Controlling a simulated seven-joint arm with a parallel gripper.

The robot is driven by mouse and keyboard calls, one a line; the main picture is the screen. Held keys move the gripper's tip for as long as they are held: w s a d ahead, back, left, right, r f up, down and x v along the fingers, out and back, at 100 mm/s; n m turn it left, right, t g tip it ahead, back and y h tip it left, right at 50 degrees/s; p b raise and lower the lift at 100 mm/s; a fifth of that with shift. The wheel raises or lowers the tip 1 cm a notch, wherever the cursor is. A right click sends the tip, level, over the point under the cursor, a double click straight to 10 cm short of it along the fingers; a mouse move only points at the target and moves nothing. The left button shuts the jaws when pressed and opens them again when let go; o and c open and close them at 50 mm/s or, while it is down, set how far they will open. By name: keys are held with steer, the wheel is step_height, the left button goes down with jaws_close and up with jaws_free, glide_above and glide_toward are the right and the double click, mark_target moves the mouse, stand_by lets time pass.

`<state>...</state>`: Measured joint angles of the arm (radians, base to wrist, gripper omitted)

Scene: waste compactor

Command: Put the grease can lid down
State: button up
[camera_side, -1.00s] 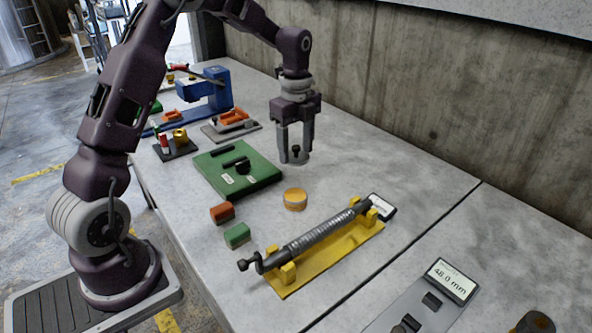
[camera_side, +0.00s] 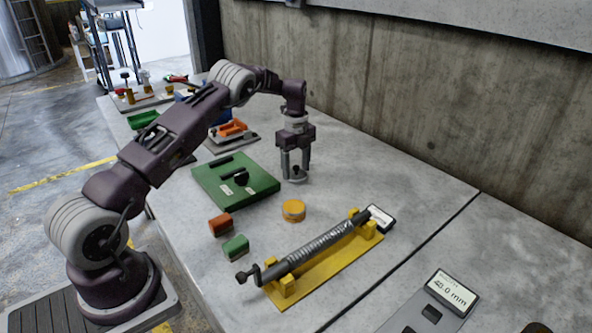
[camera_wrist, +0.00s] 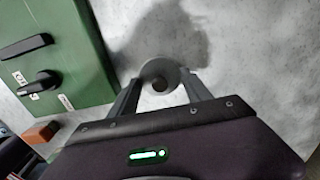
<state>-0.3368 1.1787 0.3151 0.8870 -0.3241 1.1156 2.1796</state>
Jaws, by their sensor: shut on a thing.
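My gripper (camera_side: 295,172) is shut on the grease can lid. The lid (camera_side: 295,179) is a small grey disc with a dark knob, held between the fingertips. It also shows between the fingers in the wrist view (camera_wrist: 160,78). The lid is low over the grey table, right of the green box and behind the yellow-orange can. Whether it touches the table is hard to tell. The round can (camera_side: 293,211) stands upright on the table, apart from the lid.
The green box (camera_side: 207,187) with black handles lies left of my gripper. A red block (camera_side: 220,224) and a green block (camera_side: 236,248) lie in front. A yellow stand (camera_side: 325,268) holds a grey spring rod. The concrete wall (camera_side: 400,120) rises behind; table right of the lid is clear.

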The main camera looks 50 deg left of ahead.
steer(key=shift+f, duration=0.4)
steer(key=o, duration=1.3)
steer(key=shift+f, duration=0.1)
